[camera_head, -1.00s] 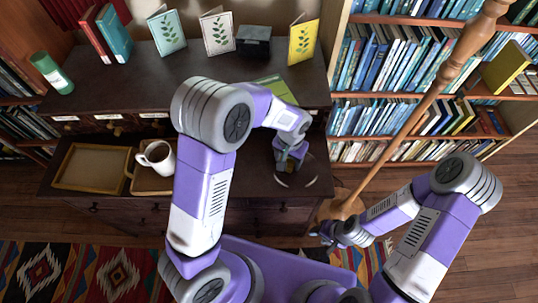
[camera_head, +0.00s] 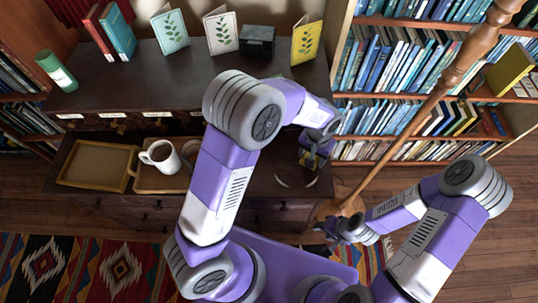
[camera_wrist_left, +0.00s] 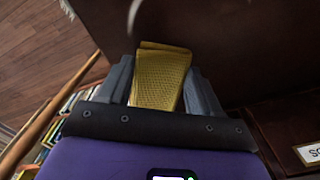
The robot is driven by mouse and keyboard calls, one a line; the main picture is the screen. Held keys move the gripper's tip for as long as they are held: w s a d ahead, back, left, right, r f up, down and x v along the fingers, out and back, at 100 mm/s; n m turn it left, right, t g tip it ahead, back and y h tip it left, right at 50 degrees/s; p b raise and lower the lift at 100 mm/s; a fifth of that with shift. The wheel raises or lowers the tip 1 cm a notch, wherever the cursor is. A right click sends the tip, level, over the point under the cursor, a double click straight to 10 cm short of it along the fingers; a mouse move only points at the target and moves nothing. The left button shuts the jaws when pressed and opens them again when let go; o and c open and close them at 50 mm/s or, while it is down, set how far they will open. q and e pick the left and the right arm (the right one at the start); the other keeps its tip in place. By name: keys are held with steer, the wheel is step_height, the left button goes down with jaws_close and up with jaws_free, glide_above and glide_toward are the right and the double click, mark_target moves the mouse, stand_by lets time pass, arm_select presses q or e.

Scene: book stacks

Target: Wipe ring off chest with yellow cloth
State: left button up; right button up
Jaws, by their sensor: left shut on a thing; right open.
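The yellow cloth (camera_wrist_left: 160,80) is a folded, textured pad between the fingers of my left gripper (camera_wrist_left: 160,92), which is shut on it. In the head view the left gripper (camera_head: 314,160) is over the right end of the dark chest (camera_head: 245,190), and a bit of yellow shows at it. The pale ring (camera_head: 284,184) shows as a partial arc on the chest top, just below the gripper in the picture. In the wrist view part of the ring (camera_wrist_left: 132,16) lies beyond the cloth, apart from it. My right gripper (camera_head: 332,228) is open and empty, off the chest's right side.
A white mug (camera_head: 162,156) stands on a small tray, with a larger wooden tray (camera_head: 98,164) to its left. Cards, books and a dark box (camera_head: 257,41) stand on the upper level. A wooden post (camera_head: 430,103) rises at right before bookshelves.

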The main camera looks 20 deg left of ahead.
arm_select(q)
steer(key=shift+r+p, duration=1.9)
steer(key=shift+r, duration=0.8)
